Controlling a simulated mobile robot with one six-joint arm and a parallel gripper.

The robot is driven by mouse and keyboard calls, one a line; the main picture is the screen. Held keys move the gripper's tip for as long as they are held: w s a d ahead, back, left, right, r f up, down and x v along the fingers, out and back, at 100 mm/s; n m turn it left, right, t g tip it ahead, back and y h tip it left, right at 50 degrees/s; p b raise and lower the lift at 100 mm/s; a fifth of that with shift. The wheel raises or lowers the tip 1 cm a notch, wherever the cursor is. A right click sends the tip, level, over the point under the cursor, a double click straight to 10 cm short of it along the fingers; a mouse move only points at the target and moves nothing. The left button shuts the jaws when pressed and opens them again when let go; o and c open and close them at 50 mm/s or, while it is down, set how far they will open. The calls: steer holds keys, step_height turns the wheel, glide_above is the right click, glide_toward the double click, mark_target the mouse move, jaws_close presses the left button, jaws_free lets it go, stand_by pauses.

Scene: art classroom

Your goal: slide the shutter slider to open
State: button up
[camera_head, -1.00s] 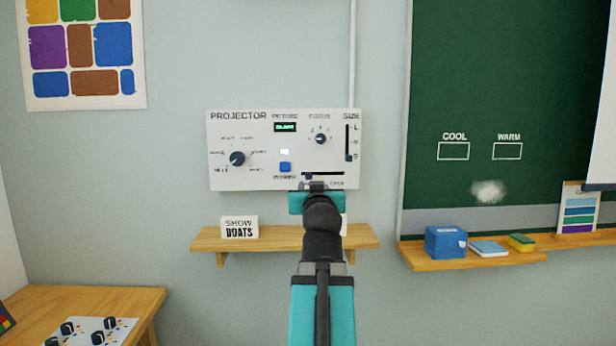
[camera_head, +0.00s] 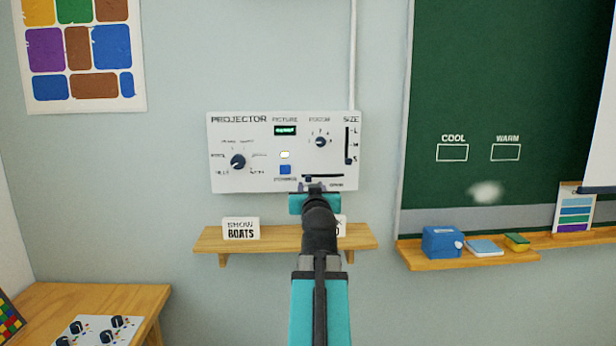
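The white projector panel (camera_head: 225,180) is mounted on the wall. The shutter slider's dark horizontal slot (camera_head: 330,176) is at its lower right, with a small "OPEN" label under the slot's right end. My gripper (camera_head: 313,186) is at the panel's lower edge, just below the left half of the slot. The slider's handle is small and partly hidden by my gripper, seemingly toward the slot's left. I cannot tell whether the fingers touch it or how far apart they are.
Around the slot are a blue button (camera_head: 285,169), a focus knob (camera_head: 320,142), a vertical size slider (camera_head: 348,146) and a larger dial (camera_head: 238,161). A wooden shelf (camera_head: 275,240) with a "SHOW BOATS" card (camera_head: 241,228) is below. A chalkboard (camera_head: 500,80) is at right.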

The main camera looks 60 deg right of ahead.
mark_target(309, 179)
steer(key=shift+w+d+r+p, duration=0.2)
steer(key=shift+w+d+p, duration=0.45)
steer(key=shift+p, duration=2.55)
steer(key=p, duration=0.2)
steer(key=d+p, duration=0.1)
steer(key=p, duration=0.2)
steer(key=shift+w, duration=0.2)
steer(key=p+x, duration=0.3)
steer(key=shift+a, duration=0.1)
steer(key=shift+f+x, duration=0.2)
steer(key=shift+x, duration=1.05)
jaws_close()
